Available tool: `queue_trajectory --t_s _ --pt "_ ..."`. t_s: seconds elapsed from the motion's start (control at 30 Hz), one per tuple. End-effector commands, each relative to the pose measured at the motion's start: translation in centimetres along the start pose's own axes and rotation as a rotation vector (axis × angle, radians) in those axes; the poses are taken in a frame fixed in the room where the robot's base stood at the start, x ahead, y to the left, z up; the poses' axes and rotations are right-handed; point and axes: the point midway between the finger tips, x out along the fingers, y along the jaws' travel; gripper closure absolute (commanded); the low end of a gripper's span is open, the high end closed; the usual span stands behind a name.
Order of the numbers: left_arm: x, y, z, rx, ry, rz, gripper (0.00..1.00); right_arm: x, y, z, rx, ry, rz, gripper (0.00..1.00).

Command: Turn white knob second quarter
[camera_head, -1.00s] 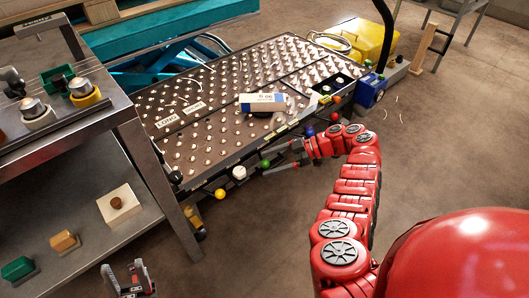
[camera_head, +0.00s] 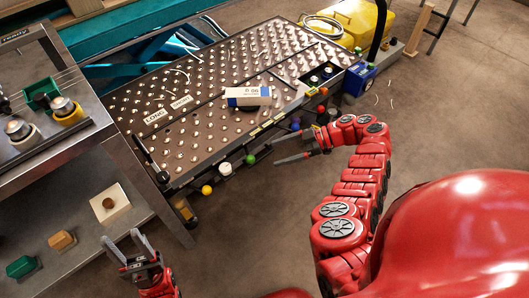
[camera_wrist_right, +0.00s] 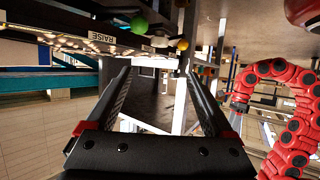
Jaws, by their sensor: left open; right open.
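The white knob (camera_head: 225,169) sits on the front edge of the roller table (camera_head: 172,187), between a green knob (camera_head: 250,160) and a yellow knob (camera_head: 207,190). The right wrist view shows the white knob (camera_wrist_right: 160,41) beyond and above the fingertips. My right gripper (camera_head: 277,154) is open and empty, to the right of the white knob and apart from it. Its two spread fingers also show in the right wrist view (camera_wrist_right: 157,72). My left gripper (camera_head: 124,246) is open and empty at the lower left, well away from the knobs. The knob's turn angle is too small to read.
A blue and white ream (camera_head: 248,96) lies on the roller table. Red, blue and orange knobs line the edge further right. A metal shelf (camera_head: 100,135) with several fixtures stands at left. A blue box (camera_head: 359,78) is at the table's right corner. Open floor lies in front.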

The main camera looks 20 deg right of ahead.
Motion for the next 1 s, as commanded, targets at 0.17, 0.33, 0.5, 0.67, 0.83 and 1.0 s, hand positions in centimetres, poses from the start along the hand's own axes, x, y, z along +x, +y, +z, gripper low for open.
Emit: queue_trajectory --t_s 0.17,0.33,0.5,0.67,0.83,1.0 --pt "0.9 -0.1 -0.1 0.000 -0.001 -0.001 0.50 0.3 3.2 -2.1 -0.086 0.004 0.097 0.13" --pt "3.3 -0.3 -0.4 -0.001 -0.003 -0.004 0.50 -0.3 13.4 -10.5 -0.334 0.038 0.458 0.13" --pt "5.7 -0.5 -0.7 -0.003 -0.007 -0.009 0.50 -4.8 22.9 -20.6 -0.476 0.081 0.930 0.13" --pt "7.9 -0.7 -0.9 -0.004 -0.010 -0.013 0.50 -10.7 27.8 -26.3 -0.406 0.080 1.326 0.13" --pt "10.3 -0.8 -1.2 -0.005 -0.013 -0.017 0.50 -14.3 29.8 -26.4 -0.132 -0.014 1.610 0.13" --pt "12.7 -1.0 -1.5 -0.007 -0.016 -0.022 0.50 -11.8 28.3 -22.0 0.254 -0.226 1.657 0.13"
